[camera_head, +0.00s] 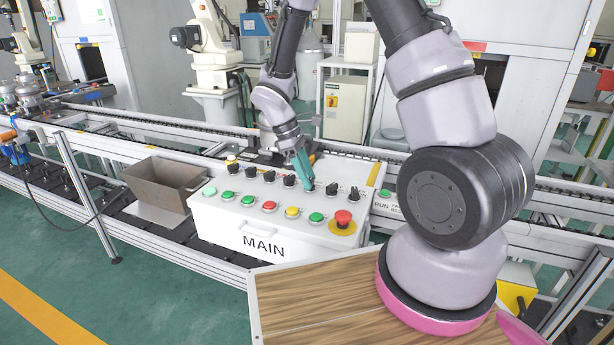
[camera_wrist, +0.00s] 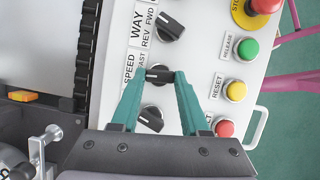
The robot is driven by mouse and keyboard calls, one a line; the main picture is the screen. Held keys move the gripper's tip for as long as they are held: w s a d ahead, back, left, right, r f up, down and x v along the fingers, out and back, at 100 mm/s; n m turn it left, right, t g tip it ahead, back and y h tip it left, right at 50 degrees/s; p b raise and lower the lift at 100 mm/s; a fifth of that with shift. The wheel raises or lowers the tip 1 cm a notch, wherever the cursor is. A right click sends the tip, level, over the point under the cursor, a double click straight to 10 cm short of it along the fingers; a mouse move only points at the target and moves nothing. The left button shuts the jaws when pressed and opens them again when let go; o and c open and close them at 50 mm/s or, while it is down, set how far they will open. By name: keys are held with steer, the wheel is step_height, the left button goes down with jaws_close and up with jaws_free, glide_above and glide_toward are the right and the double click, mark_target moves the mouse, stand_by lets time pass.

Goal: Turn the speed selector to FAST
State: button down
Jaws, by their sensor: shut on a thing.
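The speed selector (camera_wrist: 158,75) is a black knob on the white control box (camera_head: 222,215) marked MAIN. In the wrist view it sits beside a label reading SPEED, with FAST printed close to it. My gripper (camera_wrist: 159,77) has teal fingers, and their tips are closed on the two sides of this knob. In the head view my gripper (camera_head: 309,187) reaches down to the row of black knobs from above, and its fingers hide the gripped knob. Which way the knob's pointer faces is hard to tell between the fingertips.
Another black knob (camera_wrist: 170,27) marked WAY, REV and FWD is just beyond the fingertips, and one more (camera_wrist: 151,119) lies between the fingers. Colored buttons line the box, with a red emergency stop (camera_head: 343,217) at its right. A brown metal bin (camera_head: 165,180) stands to the left.

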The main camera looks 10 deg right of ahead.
steer(key=m, duration=0.2)
steer(key=m+g+y, duration=0.1)
steer(key=m, duration=0.2)
steer(key=shift+w+d+y, duration=0.15)
steer(key=shift+y, duration=0.15)
steer(key=shift+m+g, duration=0.3)
steer(key=shift+m, duration=0.1)
steer(key=shift+c, duration=2)
jaws_free()
steer(key=v, duration=1.1)
